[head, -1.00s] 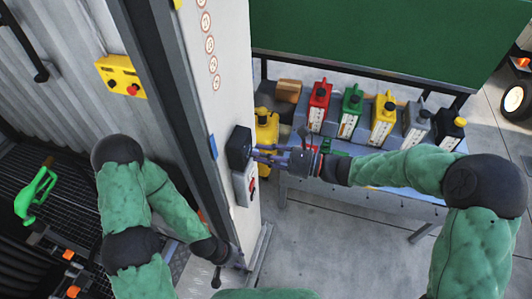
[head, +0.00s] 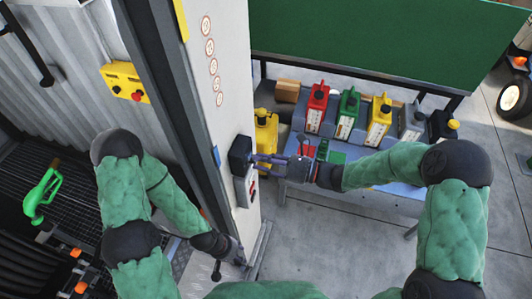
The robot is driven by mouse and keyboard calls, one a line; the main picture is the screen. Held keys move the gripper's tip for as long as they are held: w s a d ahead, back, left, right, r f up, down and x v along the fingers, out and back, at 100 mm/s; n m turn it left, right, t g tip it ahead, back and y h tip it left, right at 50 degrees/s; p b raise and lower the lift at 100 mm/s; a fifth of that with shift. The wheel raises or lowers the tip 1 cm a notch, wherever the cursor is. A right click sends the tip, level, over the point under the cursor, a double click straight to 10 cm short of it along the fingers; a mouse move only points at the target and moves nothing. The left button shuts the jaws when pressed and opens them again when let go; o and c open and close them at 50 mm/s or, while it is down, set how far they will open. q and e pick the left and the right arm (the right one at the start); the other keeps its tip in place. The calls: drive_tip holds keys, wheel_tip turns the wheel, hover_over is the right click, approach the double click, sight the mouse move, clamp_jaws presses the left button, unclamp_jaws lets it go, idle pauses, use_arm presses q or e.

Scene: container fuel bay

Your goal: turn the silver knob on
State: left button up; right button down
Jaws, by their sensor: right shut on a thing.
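A black switch box (head: 240,155) is mounted on the edge of the pale cabinet door panel. The silver knob cannot be made out; the fingers and the box's dark side cover its place. My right gripper (head: 259,159) reaches in from the right, its fingers closed at the face of the black box, on what I take to be the knob. My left gripper (head: 231,263) is low by the foot of the panel, away from the box; its fingers are too small and dark to judge.
A blue table (head: 390,204) with red, green, yellow and grey canisters stands right. A yellow button box (head: 126,82) and green fuel nozzle (head: 41,195) are left. Floor at lower right is clear.

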drive_tip(key=shift+w+r+m+p, duration=0.1)
drive_tip(key=shift+r+m+p, duration=0.05)
drive_tip(key=shift+m+p, duration=1.9)
drive_tip(key=shift+r+m+p, duration=0.1)
drive_tip(key=shift+m+p, duration=1.75)
drive_tip(key=shift+p, duration=0.25)
drive_tip(key=c, duration=1)
unclamp_jaws()
drive_tip(key=shift+f, duration=0.1)
